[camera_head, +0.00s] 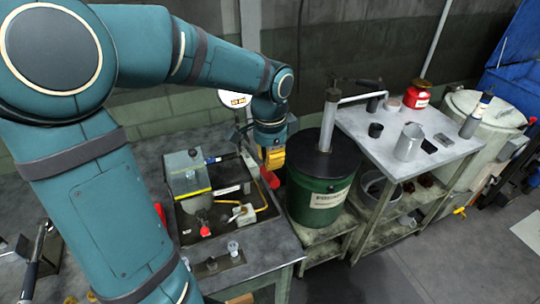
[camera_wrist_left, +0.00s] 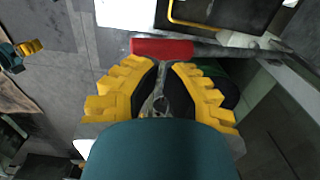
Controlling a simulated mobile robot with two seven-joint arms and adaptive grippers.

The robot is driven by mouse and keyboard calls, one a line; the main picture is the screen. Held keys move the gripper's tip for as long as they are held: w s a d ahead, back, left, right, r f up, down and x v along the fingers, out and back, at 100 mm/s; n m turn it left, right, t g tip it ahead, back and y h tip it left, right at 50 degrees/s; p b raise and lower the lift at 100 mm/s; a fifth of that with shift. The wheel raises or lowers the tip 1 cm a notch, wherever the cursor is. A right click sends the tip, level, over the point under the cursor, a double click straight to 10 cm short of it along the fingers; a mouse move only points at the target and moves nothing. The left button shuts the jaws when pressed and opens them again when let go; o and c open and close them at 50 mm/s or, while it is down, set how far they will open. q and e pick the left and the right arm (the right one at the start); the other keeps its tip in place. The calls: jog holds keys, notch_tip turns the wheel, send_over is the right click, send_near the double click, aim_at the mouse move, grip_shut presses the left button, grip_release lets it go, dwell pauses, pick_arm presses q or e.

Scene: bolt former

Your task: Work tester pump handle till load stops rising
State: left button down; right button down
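The tester (camera_head: 188,175) is a grey box-like unit with a yellow stripe, on a dark tray on the bench at centre left. A red bar (camera_head: 269,178), which looks like the pump handle, stands at its right side. My left gripper (camera_head: 272,158) is just above the red bar. In the left wrist view the bar (camera_wrist_left: 162,48) lies crosswise just beyond my yellow fingertips, which are a little apart with nothing clearly between them. A round white dial (camera_head: 234,99) behind the tester is partly hidden by my arm; its reading is unclear. My right gripper (camera_wrist_left: 30,47) shows small at the left edge.
A green drum (camera_head: 318,190) with a dark lid and grey pipe stands close right of the tester. A metal table (camera_head: 380,140) carries a jug (camera_head: 409,142), cups and a red can (camera_head: 417,94). A small block with cups (camera_head: 218,262) sits at the bench front.

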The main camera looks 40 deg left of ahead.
pick_arm(q)
jog(key=shift+f, duration=0.25)
